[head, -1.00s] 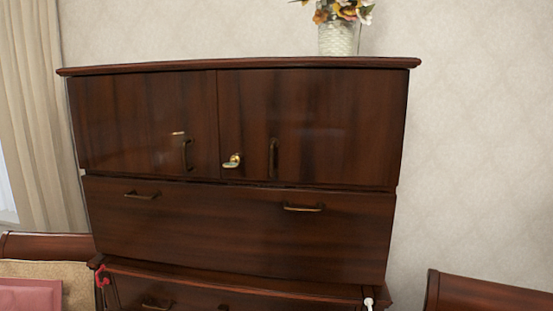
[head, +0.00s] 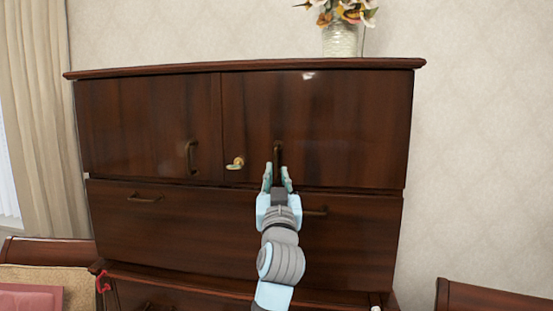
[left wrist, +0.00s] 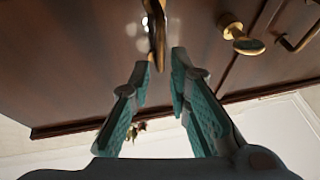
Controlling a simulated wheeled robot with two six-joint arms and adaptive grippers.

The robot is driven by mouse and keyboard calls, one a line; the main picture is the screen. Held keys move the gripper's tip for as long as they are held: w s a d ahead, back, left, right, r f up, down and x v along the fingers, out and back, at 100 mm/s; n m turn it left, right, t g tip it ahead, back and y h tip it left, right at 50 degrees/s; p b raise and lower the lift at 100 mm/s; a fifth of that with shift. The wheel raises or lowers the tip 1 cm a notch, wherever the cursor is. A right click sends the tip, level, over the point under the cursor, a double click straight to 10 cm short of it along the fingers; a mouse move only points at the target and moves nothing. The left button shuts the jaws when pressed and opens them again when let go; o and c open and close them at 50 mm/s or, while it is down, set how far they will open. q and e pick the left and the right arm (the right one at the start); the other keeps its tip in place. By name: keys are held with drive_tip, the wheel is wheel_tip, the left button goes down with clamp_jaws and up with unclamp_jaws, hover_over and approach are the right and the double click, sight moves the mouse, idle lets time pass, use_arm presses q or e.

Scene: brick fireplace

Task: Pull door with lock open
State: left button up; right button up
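A dark wood cabinet has two upper doors. The right door (head: 340,125) carries a brass lock (head: 236,163) near its left edge and an upright handle (head: 278,153) beside it. The door looks closed. My left gripper (head: 277,173) is open and points up at the lower part of this handle. In the left wrist view the handle (left wrist: 157,35) is at the fingertips (left wrist: 160,62), in line with the gap between them. The fingers are apart and I cannot tell whether they touch it. The lock (left wrist: 240,38) shows to the right there. My right gripper is out of view.
The left door (head: 140,125) has its own handle (head: 191,157). A wide drawer (head: 225,225) with two handles is below. A white vase with flowers (head: 340,40) stands on the cabinet top. A curtain (head: 40,120) hangs at left; dark furniture (head: 490,297) stands at lower right.

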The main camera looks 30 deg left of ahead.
sight(276, 161)
use_arm(q)
drive_tip(key=x, duration=0.6)
drive_tip(key=shift+a+r+p, duration=0.1)
drive_tip(key=shift+r+p, duration=0.1)
drive_tip(key=shift+p, duration=0.2)
drive_tip(key=shift+w, duration=0.25)
clamp_jaws()
